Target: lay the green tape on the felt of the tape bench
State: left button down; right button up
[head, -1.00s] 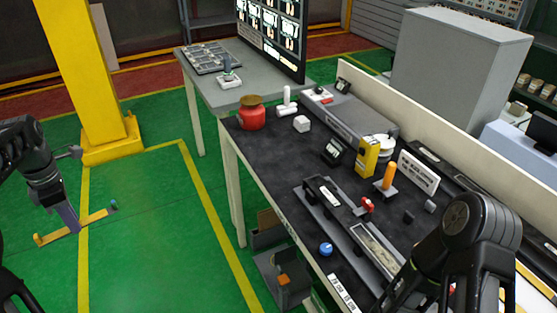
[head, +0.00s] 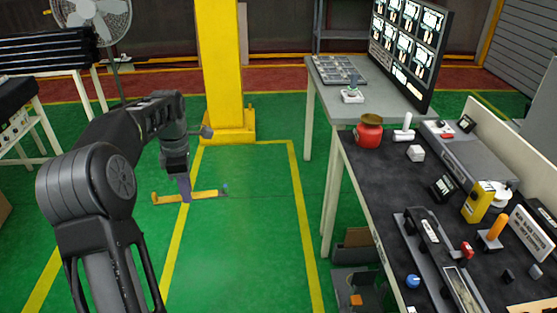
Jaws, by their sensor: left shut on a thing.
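My left gripper (head: 182,182) hangs over the green floor, left of the dark bench, and is shut. At its tip is a thin yellow bar (head: 206,194) with a small blue end at the right; the bar lies crosswise under the jaws. I cannot make out green tape as a separate thing against the green floor. The bench with a dark, felt-like top (head: 385,190) stands at the right, well apart from the gripper. No label here tells me whether it is the tape bench. My right gripper is out of view.
A red jar (head: 368,132), a yellow box (head: 478,201), an orange-handled tool (head: 495,230) and a blue knob (head: 413,281) stand on the dark bench. A grey table (head: 330,83) with a monitor (head: 410,50) stands behind. A yellow column (head: 222,70) rises beyond the gripper. Floor between is clear.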

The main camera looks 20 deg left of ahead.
aim_at(218, 195)
pick_arm(q)
jog(key=w+d+m, duration=0.1)
jog(key=d+m, duration=0.1)
jog(key=w+d+f+m, duration=0.1)
jog(key=d+m, duration=0.1)
jog(key=d, duration=0.1)
jog(key=w+d+f+m, duration=0.1)
jog(key=d+m, duration=0.1)
jog(key=shift+w+d, duration=0.25)
jog(key=d+f+m, duration=0.2)
jog(key=d+m, duration=0.7)
jog(key=d, duration=0.2)
jog(key=w+d+f+m, duration=0.1)
jog(key=d+f+m, duration=0.1)
jog(key=d+m, duration=0.8)
jog(key=shift+w+d, duration=0.3)
jog(key=shift+d, duration=0.7)
